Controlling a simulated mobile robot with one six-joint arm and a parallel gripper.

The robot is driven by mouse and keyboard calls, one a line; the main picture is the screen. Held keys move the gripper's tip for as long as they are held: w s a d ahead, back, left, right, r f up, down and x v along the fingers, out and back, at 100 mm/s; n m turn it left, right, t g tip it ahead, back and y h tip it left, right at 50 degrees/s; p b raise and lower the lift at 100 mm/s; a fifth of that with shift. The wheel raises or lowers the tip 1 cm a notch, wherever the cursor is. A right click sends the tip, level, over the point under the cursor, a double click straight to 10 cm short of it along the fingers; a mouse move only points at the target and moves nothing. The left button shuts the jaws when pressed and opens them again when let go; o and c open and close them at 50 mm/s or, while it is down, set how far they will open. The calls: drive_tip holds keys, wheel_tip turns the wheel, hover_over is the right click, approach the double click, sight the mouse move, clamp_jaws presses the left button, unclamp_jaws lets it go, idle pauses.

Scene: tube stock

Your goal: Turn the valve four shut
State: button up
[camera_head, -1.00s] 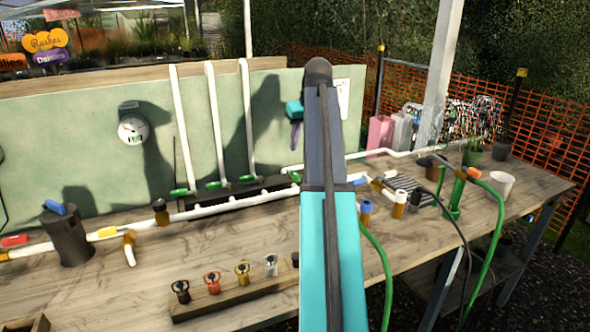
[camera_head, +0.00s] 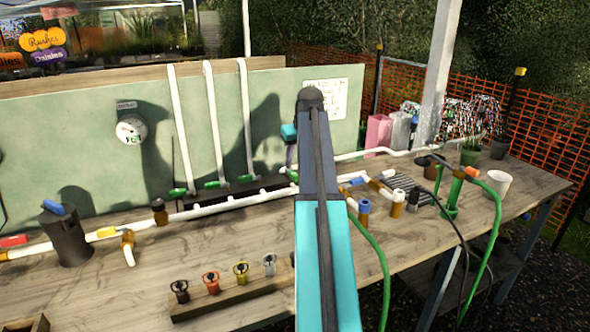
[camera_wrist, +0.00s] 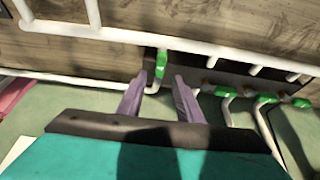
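Several green valve levers stand in a row along the back panel. The fourth from the left (camera_head: 293,174), taken as valve four, is partly hidden by my arm in the head view. In the wrist view its lever (camera_wrist: 161,64) stands upright in the picture, while the other green levers (camera_wrist: 225,92) lie more sideways. My gripper (camera_wrist: 160,78) has two purple fingers spread apart, with the lever's near end between or just beyond their tips. Contact cannot be told. In the head view my gripper (camera_head: 291,156) shows only as a purple finger just above the lever.
White pipes (camera_head: 215,120) rise up the green panel left of the fourth valve. A white pipe (camera_head: 225,203) runs along the bench before the valves. A gauge (camera_head: 131,128) hangs at left. A green hose (camera_head: 375,245) passes right of my arm.

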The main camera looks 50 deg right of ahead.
sight(294, 172)
drive_tip(key=shift+x, duration=2.7)
clamp_jaws()
drive_tip(key=shift+s+d, duration=0.1)
drive_tip(key=shift+d, duration=0.1)
drive_tip(key=shift+a, duration=0.1)
